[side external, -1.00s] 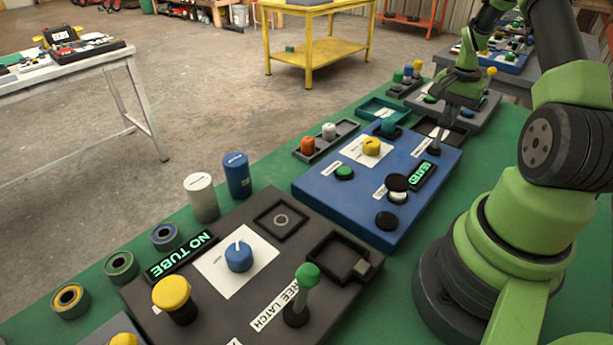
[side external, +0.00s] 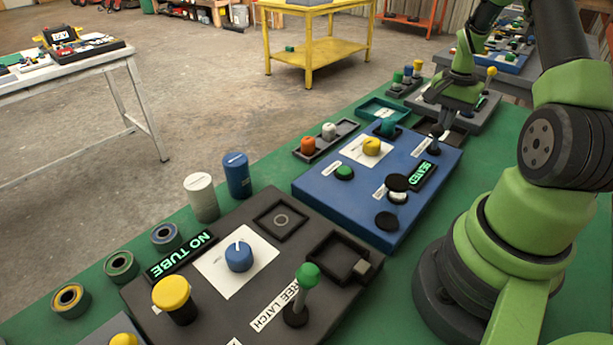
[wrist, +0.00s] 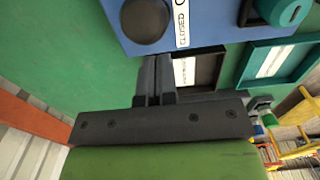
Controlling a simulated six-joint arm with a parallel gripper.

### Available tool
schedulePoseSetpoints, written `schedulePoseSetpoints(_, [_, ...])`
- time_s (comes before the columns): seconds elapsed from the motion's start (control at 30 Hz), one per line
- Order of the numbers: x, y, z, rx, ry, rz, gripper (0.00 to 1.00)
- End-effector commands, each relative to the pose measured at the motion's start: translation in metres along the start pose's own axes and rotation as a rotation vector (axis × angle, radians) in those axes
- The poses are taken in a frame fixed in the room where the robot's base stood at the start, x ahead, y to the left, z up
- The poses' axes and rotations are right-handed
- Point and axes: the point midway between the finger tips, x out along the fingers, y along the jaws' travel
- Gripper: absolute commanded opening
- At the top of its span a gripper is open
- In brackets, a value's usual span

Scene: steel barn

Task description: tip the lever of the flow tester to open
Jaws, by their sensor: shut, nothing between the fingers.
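The blue panel (side external: 330,192) carries a green-lit display (side external: 422,175) reading SEATED, a yellow knob (side external: 371,146) and a green button (side external: 344,172). A dark lever (side external: 436,131) stands at its far right corner beside a white label. In the wrist view its round black top (wrist: 146,18) appears at the blue panel's edge, beside a label (wrist: 181,22) reading CLOSED; the rest of that label is cut off. My gripper (side external: 440,122) is low at this corner. In the wrist view its fingers (wrist: 156,62) are together and empty, with a gap in the picture to the black top.
A dark panel (side external: 215,310) with a NO TUBE display and a green-topped lever (side external: 307,275) stands nearer the camera. A teal tray (side external: 383,108) and a dark tray (wrist: 208,72) lie close to my gripper. Green mat is clear right of the blue panel.

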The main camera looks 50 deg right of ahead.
Motion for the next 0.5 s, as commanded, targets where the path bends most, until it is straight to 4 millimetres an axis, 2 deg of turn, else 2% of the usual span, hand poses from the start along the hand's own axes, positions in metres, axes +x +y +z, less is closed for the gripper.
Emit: schedulePoseSetpoints(0.5, [-0.004, 0.0, -0.013, 0.001, 0.002, -0.001, 0.0])
